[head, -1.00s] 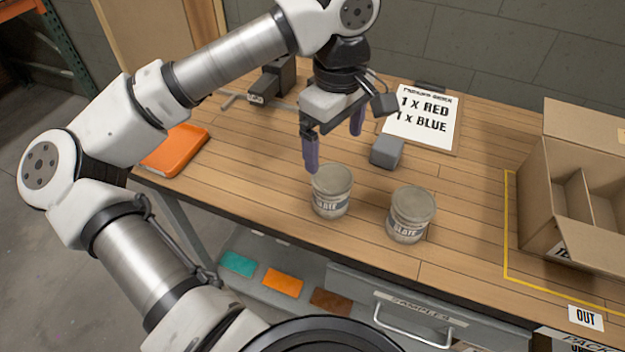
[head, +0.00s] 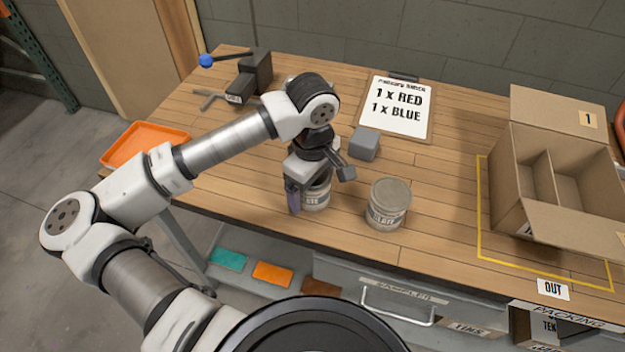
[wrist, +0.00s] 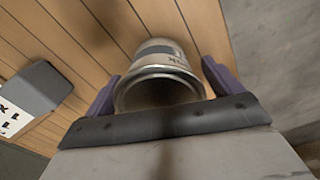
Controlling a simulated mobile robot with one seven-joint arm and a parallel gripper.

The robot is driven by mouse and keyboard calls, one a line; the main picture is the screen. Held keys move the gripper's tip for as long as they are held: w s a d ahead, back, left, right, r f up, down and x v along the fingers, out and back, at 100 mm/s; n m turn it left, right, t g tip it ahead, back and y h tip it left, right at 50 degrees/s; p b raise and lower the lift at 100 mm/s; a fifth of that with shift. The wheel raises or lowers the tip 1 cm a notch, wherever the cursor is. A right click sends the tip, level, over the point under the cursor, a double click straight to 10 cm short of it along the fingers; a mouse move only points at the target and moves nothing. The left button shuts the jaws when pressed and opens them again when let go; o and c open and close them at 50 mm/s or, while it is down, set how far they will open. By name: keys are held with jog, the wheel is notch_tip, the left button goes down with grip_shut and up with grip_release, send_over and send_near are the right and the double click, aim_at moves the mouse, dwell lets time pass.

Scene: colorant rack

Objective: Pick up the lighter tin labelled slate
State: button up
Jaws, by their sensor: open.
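Two grey tins of similar size and look stand upright on the wooden bench. The left tin (head: 318,196) is partly hidden by my gripper. The right tin (head: 388,206) stands clear; its label seems to end in "LATE". I cannot tell by sight which tin is lighter. My gripper (head: 306,197) is open, low over the left tin, with one purple finger in front of it. In the wrist view, the left tin (wrist: 163,72) lies between the two spread purple fingers (wrist: 161,88), its rim facing the palm. Contact with the fingers cannot be told.
A grey block (head: 364,143) sits behind the tins, near a clipboard (head: 397,108) reading "1 x RED, 1 x BLUE". An open carton (head: 510,190) stands at right inside yellow tape. An orange tray (head: 145,140) is at left. The front edge (head: 340,258) is close to the tins.

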jog(key=shift+f, duration=0.25)
jog(key=c, duration=1)
jog(key=shift+r, duration=0.1)
notch_tip(320, 180, up, 20)
jog(key=b, duration=0.3)
